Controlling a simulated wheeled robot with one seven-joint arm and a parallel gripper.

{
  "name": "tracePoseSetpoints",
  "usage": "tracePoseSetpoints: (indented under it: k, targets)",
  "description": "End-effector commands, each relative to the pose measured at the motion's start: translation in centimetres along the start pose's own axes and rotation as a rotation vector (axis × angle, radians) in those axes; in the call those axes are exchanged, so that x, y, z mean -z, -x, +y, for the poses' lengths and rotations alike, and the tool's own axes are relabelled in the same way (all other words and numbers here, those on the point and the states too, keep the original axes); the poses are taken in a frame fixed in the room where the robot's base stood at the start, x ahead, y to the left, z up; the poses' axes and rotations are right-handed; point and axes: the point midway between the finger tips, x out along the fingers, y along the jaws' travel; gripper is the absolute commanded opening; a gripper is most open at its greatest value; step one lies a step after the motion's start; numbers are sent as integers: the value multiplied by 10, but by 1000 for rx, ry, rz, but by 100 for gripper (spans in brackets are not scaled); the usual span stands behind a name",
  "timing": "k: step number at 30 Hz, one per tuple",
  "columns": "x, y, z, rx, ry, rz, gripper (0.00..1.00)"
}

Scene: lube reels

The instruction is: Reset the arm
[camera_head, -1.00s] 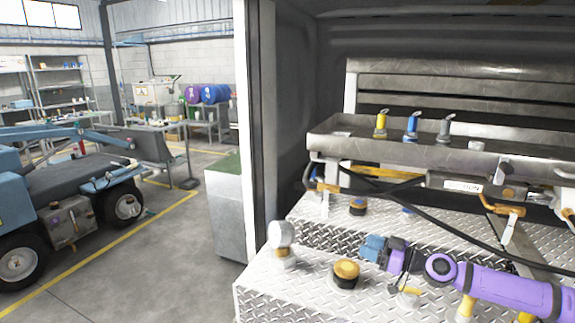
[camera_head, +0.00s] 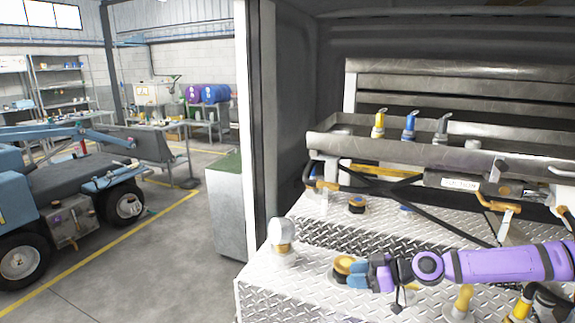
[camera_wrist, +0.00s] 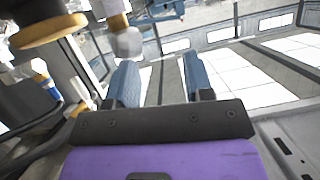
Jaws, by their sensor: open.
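My gripper (camera_head: 352,273) is at the end of my purple arm, low over the diamond-plate deck (camera_head: 310,268) in the head view. Its blue fingertips point left and overlap the yellow-topped cap (camera_head: 345,266) in the picture; I cannot tell whether they touch it. In the wrist view my gripper (camera_wrist: 160,85) has its two blue fingers apart with nothing held between them. A yellow-rimmed round part (camera_wrist: 48,32) shows at the upper left of the wrist view, beside the fingers.
A white-topped fitting (camera_head: 281,232) stands left of my gripper. Behind is a metal tray (camera_head: 450,157) with yellow, blue and grey nozzles (camera_head: 410,126), and dark hoses hang below it. A post (camera_head: 254,120) borders the left side. Open floor (camera_head: 150,275) lies beyond.

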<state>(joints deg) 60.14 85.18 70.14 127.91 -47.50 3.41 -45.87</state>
Motion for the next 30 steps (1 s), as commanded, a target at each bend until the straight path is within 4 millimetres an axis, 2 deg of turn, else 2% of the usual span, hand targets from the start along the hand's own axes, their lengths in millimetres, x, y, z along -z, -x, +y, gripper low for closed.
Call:
tracePoseSetpoints:
  k: [7,16,23,30]
  targets:
    - [-29,2,-28,83,-34,-284,47]
    - [-50,31,-45,87,-90,-604,47]
    - [-48,64,-50,25,-135,-819,47]
    - [-28,103,-53,-95,-187,-1002,47]
